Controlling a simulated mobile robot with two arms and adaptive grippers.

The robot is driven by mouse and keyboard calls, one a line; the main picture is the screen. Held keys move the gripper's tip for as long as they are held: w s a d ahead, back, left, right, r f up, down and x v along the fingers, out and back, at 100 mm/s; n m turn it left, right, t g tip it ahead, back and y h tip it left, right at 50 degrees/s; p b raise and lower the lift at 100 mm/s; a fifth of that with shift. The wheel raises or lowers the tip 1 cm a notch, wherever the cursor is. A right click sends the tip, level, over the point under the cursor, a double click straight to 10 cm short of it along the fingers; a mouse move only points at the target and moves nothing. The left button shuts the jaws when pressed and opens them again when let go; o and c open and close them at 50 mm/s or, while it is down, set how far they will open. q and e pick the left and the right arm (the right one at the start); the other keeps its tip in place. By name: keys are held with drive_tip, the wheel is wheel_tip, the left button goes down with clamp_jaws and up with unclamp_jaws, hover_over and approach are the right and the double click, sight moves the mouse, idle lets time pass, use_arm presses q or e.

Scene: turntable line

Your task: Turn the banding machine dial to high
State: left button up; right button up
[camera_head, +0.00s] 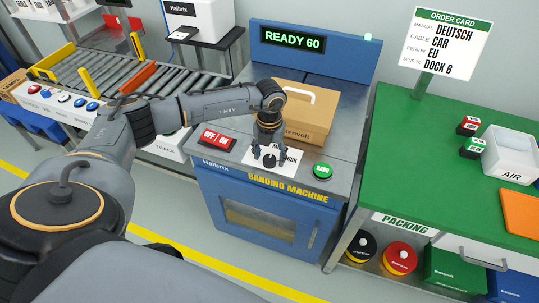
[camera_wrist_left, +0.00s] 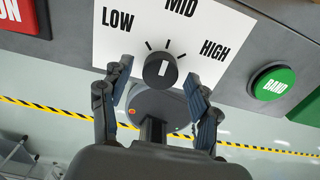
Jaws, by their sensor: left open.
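The banding machine (camera_head: 262,211) is blue with a grey top, and its display reads READY 60. Its black dial (camera_wrist_left: 160,70) sits on a white plate marked LOW, MID and HIGH. The dial's white mark points up, roughly toward MID. In the head view the dial (camera_head: 270,160) shows small below my gripper. My left gripper (camera_head: 268,154) is over the plate, pointing down. In the left wrist view its open fingers (camera_wrist_left: 154,92) stand on either side of the dial, with gaps. My right gripper is not in view.
A red OFF/ON switch (camera_head: 216,139) is left of the dial, and a green BAND button (camera_head: 322,171) is right of it. A cardboard box (camera_head: 305,112) with a white handle stands behind my gripper. A green packing table (camera_head: 410,150) is to the right.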

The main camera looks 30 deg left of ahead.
use_arm(q)
drive_tip(key=shift+f, duration=0.3)
drive_tip(key=c, duration=1.2)
drive_tip(key=shift+m, duration=0.4)
drive_tip(key=m+b, duration=0.2)
drive_tip(key=m, duration=0.2)
drive_tip(key=shift+b, duration=0.35)
drive_tip(key=shift+m+b, duration=0.8)
drive_tip(key=shift+m, duration=1.3)
drive_tip(key=shift+r, duration=0.1)
